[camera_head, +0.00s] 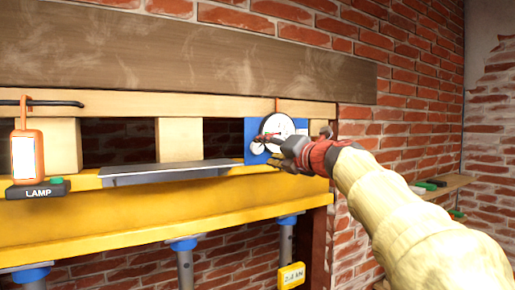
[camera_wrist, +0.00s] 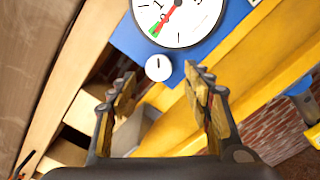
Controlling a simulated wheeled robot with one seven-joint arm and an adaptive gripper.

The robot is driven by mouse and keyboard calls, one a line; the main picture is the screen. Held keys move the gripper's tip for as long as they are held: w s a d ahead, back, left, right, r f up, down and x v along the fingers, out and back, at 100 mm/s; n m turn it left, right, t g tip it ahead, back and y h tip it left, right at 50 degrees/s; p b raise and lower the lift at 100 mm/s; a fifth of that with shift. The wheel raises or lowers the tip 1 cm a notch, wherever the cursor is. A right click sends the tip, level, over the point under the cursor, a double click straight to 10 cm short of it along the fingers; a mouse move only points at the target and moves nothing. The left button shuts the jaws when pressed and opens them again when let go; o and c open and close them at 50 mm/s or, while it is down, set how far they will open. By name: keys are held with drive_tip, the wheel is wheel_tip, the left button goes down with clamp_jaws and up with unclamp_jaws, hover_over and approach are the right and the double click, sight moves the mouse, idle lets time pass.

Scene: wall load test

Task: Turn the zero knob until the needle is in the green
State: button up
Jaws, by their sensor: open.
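The dial gauge (camera_head: 277,126) has a white face on a blue plate and is fixed to the timber frame in the head view. The small white zero knob (camera_wrist: 158,67) with a dark line sits just below the dial. My gripper (camera_wrist: 166,90) is open and empty, its two fingertips on either side of the knob in the picture. I cannot tell whether they touch it.
A yellow beam (camera_head: 130,208) runs below, on blue-topped props (camera_head: 184,244). An orange lamp (camera_head: 26,155) hangs at the left. A grey metal strip (camera_head: 170,172) lies on the beam's top. A yellow readout (camera_head: 291,276) hangs below. A small shelf (camera_head: 446,186) is at the right.

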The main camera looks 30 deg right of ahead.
sight(258, 148)
drive_tip(key=shift+w+a+p, duration=0.1)
drive_tip(key=shift+w+p, duration=0.2)
drive_tip(key=shift+w, duration=1.75)
drive_tip(key=shift+s, duration=0.1)
drive_tip(key=shift+c, duration=0.3)
drive_tip(key=c, duration=1.1)
